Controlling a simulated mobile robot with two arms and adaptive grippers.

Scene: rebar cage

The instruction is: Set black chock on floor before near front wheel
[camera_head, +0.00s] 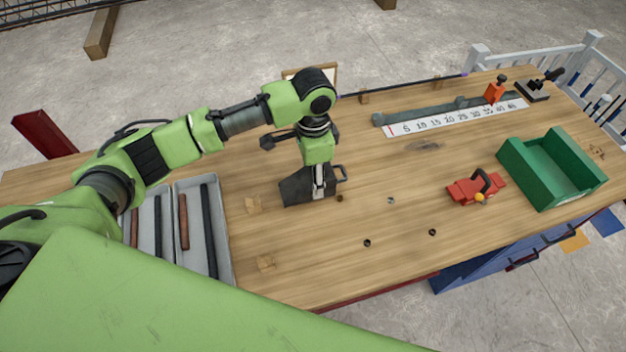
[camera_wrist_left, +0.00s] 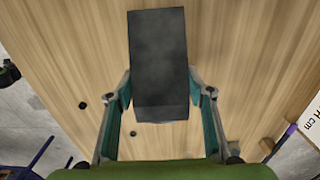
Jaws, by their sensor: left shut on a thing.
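The black chock (camera_head: 296,188) is a dark wedge-like block at the middle of the wooden bench top. My left gripper (camera_head: 320,182) points down over the bench and is shut on the chock. In the left wrist view the chock (camera_wrist_left: 158,55) sits between the two fingers of the left gripper (camera_wrist_left: 160,95), with wood grain behind it. I cannot tell whether the chock touches the bench top or hangs just above it. No wheel shows in either view. My right gripper is not in view.
The bench top (camera_head: 330,255) holds grey trays (camera_head: 224,240) with bars, a red clamp-like tool (camera_head: 470,190), a green bin (camera_head: 548,190) and a white ruler strip (camera_head: 455,118). Concrete floor (camera_head: 220,50) is open beyond the bench. A wooden beam (camera_head: 101,34) lies on it.

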